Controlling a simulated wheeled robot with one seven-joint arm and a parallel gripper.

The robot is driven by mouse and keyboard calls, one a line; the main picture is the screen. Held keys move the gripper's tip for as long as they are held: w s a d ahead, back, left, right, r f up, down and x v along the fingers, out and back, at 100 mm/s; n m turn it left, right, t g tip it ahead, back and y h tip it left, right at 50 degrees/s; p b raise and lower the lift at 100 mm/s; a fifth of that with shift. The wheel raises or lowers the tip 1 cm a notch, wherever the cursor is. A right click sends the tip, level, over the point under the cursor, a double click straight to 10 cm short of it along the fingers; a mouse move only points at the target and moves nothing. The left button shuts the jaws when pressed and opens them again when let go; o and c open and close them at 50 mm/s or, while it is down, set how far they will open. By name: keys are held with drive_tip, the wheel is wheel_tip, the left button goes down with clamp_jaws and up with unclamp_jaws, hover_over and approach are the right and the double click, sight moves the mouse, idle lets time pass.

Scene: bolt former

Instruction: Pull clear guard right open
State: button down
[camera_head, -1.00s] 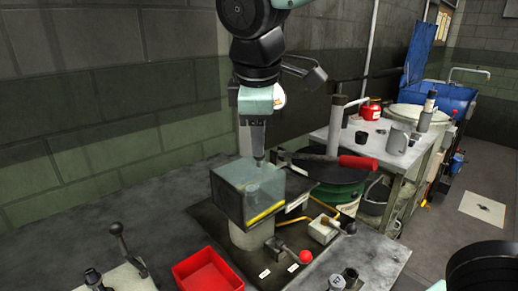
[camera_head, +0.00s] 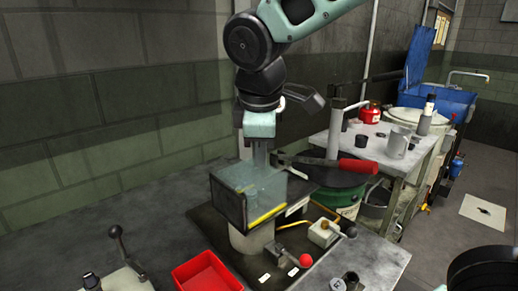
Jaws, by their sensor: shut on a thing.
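The clear guard (camera_head: 262,187) is a see-through box with a dark left face and a yellow strip along its lower front edge. It stands over a grey cylindrical base on the dark plate of the machine. My gripper (camera_head: 262,160) points down at the guard's far upper side, and its fingers are partly seen through or behind the clear panel. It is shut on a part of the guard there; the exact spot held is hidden.
A red-knobbed lever (camera_head: 305,260) and a black-knobbed lever (camera_head: 350,231) stand in front and to the right. A red tray (camera_head: 207,272) lies at the front. A red-handled tool (camera_head: 357,166) is on the right, near a side table with a mug (camera_head: 397,143).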

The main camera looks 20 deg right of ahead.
drive_tip(key=w+d+p, duration=0.2)
drive_tip(key=w+d, duration=0.1)
drive_tip(key=d, duration=0.7)
drive_tip(key=shift+w+p, duration=0.15)
drive_tip(key=shift+p, duration=0.2)
drive_tip(key=shift+d, duration=0.15)
drive_tip(key=c, duration=1.2)
unclamp_jaws()
drive_tip(key=shift+c, duration=0.2)
drive_tip(key=p+v, duration=0.1)
drive_tip(key=v, duration=1.6)
drive_tip(key=shift+r, duration=0.15)
